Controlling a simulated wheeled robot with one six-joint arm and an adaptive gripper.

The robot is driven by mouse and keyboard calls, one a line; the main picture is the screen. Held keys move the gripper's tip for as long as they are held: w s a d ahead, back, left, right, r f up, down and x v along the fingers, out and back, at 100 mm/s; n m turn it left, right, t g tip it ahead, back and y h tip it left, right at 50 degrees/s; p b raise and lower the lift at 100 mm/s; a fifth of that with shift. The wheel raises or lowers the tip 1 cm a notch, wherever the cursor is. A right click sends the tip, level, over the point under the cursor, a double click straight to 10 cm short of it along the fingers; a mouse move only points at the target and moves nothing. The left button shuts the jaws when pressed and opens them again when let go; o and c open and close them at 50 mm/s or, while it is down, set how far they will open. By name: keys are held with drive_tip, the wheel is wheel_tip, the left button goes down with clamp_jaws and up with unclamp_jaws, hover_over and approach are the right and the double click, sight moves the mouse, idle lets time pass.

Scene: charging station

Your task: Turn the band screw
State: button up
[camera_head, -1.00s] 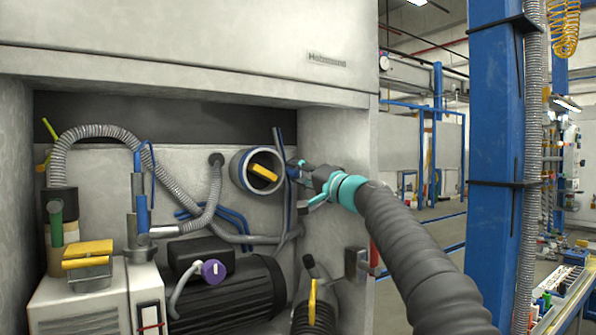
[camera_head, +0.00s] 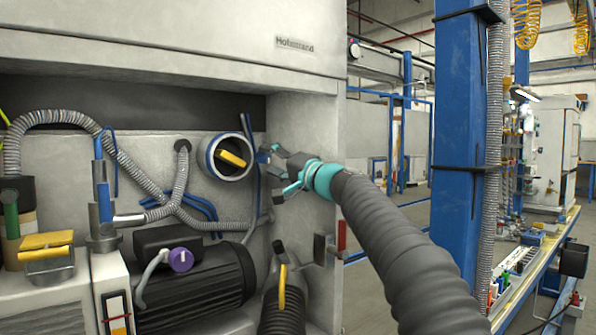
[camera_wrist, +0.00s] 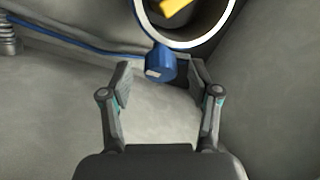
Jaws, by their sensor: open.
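The band screw (camera_wrist: 160,66) is a blue block with a pale end, on the blue band of a round pipe opening. The pipe opening (camera_head: 206,163) is a white ring with a blue rim and a yellow handle inside. My gripper (camera_wrist: 160,78) is open in the wrist view. Its two fingers stand left and right of the screw, with gaps visible on both sides. In the head view my gripper (camera_head: 268,155) is at the right side of the pipe opening, and its fingers largely hide the screw there.
A black motor (camera_head: 205,285) with a purple knob (camera_head: 180,259) lies below the pipe opening. A ribbed grey hose (camera_head: 140,176) runs at the left. The cabinet's right side wall (camera_head: 315,180) is close to my arm. A blue post (camera_head: 458,140) stands farther right.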

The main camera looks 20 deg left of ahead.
drive_tip(key=v, duration=1)
idle(0.3)
drive_tip(key=s+d+f+m+h, duration=0.1)
drive_tip(key=s+d+f+h, duration=0.5)
drive_tip(key=s+d+f, duration=0.4)
drive_tip(key=s+d+f+m+h, duration=0.1)
drive_tip(key=s+d+f+h, duration=0.6)
drive_tip(key=s+d+f, duration=0.4)
drive_tip(key=s+d+f+m+h, duration=0.1)
drive_tip(key=s+d+f+h, duration=0.5)
drive_tip(key=s+d+f, duration=0.5)
drive_tip(key=d+f, duration=0.5)
drive_tip(key=d, duration=0.7)
drive_tip(key=shift+s+d+f+h, duration=0.15)
drive_tip(key=shift+d+f+h, duration=0.15)
drive_tip(key=shift+d+f, duration=0.1)
